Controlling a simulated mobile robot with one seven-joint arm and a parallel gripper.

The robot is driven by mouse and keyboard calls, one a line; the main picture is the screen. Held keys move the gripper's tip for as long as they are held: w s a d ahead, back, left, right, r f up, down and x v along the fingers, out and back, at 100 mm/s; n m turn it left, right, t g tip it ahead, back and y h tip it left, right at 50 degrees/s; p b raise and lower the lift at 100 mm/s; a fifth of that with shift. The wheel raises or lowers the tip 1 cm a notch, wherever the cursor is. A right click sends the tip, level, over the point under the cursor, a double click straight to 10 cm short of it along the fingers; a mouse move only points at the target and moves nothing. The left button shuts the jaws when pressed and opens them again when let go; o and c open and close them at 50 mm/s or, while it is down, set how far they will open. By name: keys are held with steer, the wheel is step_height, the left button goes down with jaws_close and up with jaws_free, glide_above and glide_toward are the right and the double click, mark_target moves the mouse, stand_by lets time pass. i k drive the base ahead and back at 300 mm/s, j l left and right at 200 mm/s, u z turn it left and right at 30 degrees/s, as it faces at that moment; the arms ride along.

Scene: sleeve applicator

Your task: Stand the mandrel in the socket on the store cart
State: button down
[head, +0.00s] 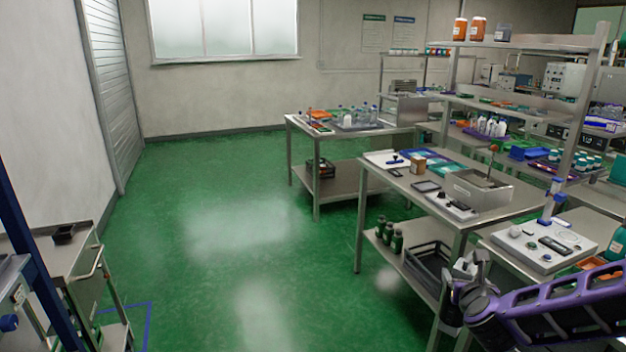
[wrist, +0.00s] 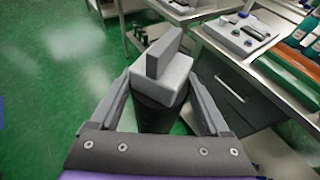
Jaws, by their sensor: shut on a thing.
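My gripper (wrist: 160,88) is shut on the mandrel, which has a pale grey block (wrist: 165,78) with an upright fin on top and a dark round body below. The fingers press its two sides, and the lower end is hidden. In the head view, my gripper (head: 466,290) is at the lower right, in front of the benches and over the floor. A metal cart (head: 75,260) with a handle stands at the left edge. A small dark holder (head: 64,234) sits on its top; I cannot tell whether this is the socket. The cart is far from my gripper.
A bench with a grey balance-like device (head: 545,246) stands close to my arm. Another bench (head: 400,186) with a metal box and lower shelf is just beyond. Open green floor (head: 240,240) lies between the benches and the cart. Blue tape (head: 128,305) marks the floor by the cart.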

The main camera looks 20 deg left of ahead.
mark_target(67, 236)
steer(key=i+j+u, duration=0.15)
steer(key=u, duration=0.3)
steer(key=i+j+u, duration=0.1)
steer(key=i+u, duration=0.3)
steer(key=i+j+u, duration=0.1)
steer(key=i+u, duration=0.3)
steer(key=i, duration=3.05)
steer(key=i+l+u, duration=0.2)
steer(key=i, duration=0.7)
steer(key=i+u, duration=0.95)
steer(key=u, duration=0.15)
steer(key=i+u, duration=0.3)
steer(key=u, duration=0.15)
